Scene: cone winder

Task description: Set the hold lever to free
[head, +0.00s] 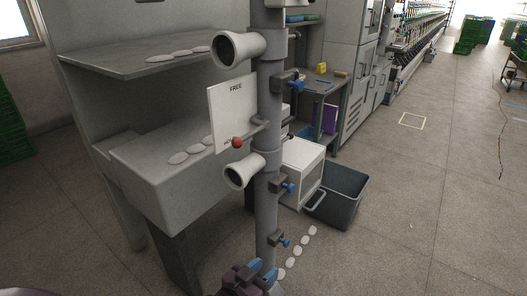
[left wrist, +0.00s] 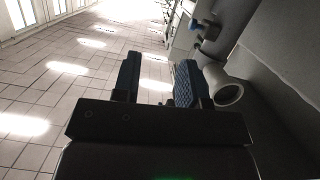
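The hold lever (head: 255,131) sticks out from the grey vertical post (head: 267,206) and ends in a red ball knob (head: 238,142). The knob is at the lower part of a white plate (head: 232,108). The plate reads FREE near its top; a lower label is mostly covered by the knob. My left gripper (head: 250,278) is at the bottom of the head view by the post's foot, well below the lever. In the left wrist view its two dark fingers (left wrist: 158,85) stand apart with nothing clearly held between them. My right gripper is not in view.
Two pale funnels, upper (head: 239,46) and lower (head: 243,171), jut from the post. A funnel shows close to a finger in the left wrist view (left wrist: 224,88). Blue-knobbed clamps (head: 288,187) sit on the post.

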